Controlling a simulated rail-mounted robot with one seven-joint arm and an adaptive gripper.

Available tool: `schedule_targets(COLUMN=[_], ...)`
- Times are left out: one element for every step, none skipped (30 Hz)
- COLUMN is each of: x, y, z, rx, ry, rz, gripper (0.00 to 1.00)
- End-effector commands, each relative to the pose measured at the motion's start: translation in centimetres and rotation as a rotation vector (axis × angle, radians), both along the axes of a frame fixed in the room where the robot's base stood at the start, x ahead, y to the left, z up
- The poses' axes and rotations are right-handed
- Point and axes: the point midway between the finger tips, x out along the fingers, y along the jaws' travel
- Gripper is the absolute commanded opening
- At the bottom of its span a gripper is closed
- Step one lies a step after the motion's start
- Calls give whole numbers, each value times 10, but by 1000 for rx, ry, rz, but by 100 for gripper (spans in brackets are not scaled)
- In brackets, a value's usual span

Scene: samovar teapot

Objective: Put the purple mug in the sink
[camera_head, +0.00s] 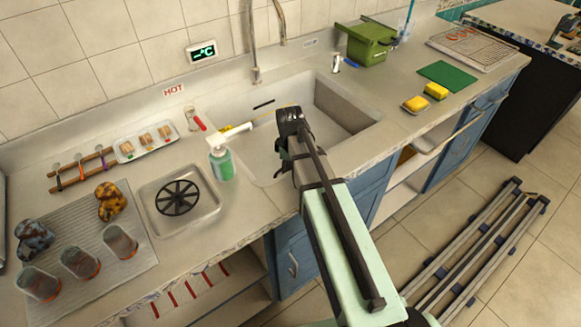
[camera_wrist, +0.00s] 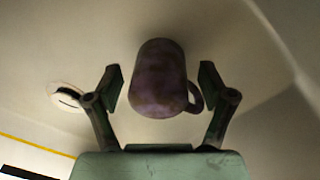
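The purple mug (camera_wrist: 160,78) shows in the wrist view between my gripper's two fingers, with its handle at the right. There is a gap on each side of the mug, so the fingers do not grip it. My gripper (camera_wrist: 163,88) is open; in the head view my gripper (camera_head: 285,150) is over the front part of the sink (camera_head: 345,105). The pale basin surface lies behind the mug in the wrist view, with the round drain (camera_wrist: 66,97) to the left. I cannot make out the mug in the head view, where my arm covers part of the basin.
A soap bottle (camera_head: 221,163) stands at the sink's left edge. The drying mat (camera_head: 140,200) holds glasses and pots, beside a metal tray (camera_head: 205,197). Yellow sponges (camera_head: 415,104) and a green box (camera_head: 368,45) lie right of the sink. A folded rack (camera_head: 470,250) lies on the floor.

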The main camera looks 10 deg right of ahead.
Motion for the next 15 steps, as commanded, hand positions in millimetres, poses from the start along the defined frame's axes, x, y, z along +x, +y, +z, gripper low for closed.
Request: schedule_targets(x=[0,0,0,0,0,0,0,0,0,0,0,0,0,0,-1], y=[0,0,0,0,0,0,0,0,0,0,0,0,0,1,1], z=[0,0,0,0,0,1,2,4,6,8,11,15,19,24,30], rx=[0,0,0,0,0,0,0,0,0,0,0,0,0,0,0], ry=[0,0,0,0,0,0,0,0,0,0,0,-1,-2,-2,-1], rz=[0,0,0,0,0,0,0,0,0,0,0,0,0,0,0], gripper=[82,82,82,82,82,82,82,82,82,82,82,82,82,82,82])
